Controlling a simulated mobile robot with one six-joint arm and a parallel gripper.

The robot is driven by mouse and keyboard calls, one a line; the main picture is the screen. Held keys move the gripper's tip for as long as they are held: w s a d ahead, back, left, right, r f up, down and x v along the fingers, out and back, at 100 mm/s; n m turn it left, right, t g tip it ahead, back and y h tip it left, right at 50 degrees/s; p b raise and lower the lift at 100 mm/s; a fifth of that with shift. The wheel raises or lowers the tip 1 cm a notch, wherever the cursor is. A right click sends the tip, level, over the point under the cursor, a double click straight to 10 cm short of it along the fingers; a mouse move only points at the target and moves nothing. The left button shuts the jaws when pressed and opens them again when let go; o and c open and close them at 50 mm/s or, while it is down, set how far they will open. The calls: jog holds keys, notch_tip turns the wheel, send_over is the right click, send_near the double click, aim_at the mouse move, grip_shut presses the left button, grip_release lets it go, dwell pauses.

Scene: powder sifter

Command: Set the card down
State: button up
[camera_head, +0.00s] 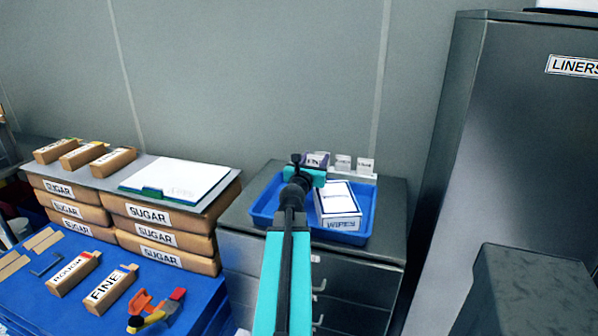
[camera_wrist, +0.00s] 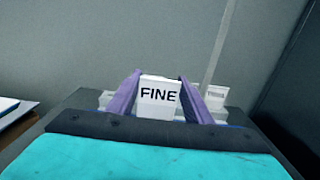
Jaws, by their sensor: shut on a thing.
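A white card marked FINE (camera_wrist: 158,97) stands upright between the purple fingers of my gripper (camera_wrist: 160,100) in the wrist view. The gripper is shut on the card. In the head view my gripper (camera_head: 317,159) is over the back of the blue tray, near a pale rack. Two small white cards, one (camera_head: 343,162) and another (camera_head: 365,166), stand on the rack to the right of the gripper. One of them also shows in the wrist view (camera_wrist: 217,92). I cannot tell whether the held card touches the rack.
The blue tray (camera_head: 264,212) on a dark cabinet (camera_head: 392,225) holds a WIPES box (camera_head: 340,206). A tall dark cabinet (camera_head: 490,120) stands right. SUGAR bags (camera_head: 160,217) and a clipboard (camera_head: 178,180) are left. A blue surface front left holds the ROUGH and FINE blocks.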

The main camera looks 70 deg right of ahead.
jog(key=shift+w+d+f, duration=0.25)
jog(key=shift+w+d, duration=1.25)
jog(key=shift+d, duration=0.35)
jog(key=shift+w+d+f, duration=0.2)
jog(key=shift+w+d, duration=1.25)
jog(key=shift+d, duration=0.4)
jog(key=shift+w+d+f, duration=0.25)
jog(key=shift+w+d, duration=1.25)
jog(key=shift+d, duration=0.35)
jog(key=shift+w+d+f, duration=0.2)
jog(key=shift+f, duration=0.3)
jog(key=shift+w+d+f, duration=0.15)
jog(key=shift+d+f, duration=0.1)
jog(key=shift+f, duration=0.25)
jog(key=shift+w+d+f, duration=0.2)
jog(key=shift+f, duration=0.4)
jog(key=shift+f, duration=0.2)
jog(key=o, duration=1)
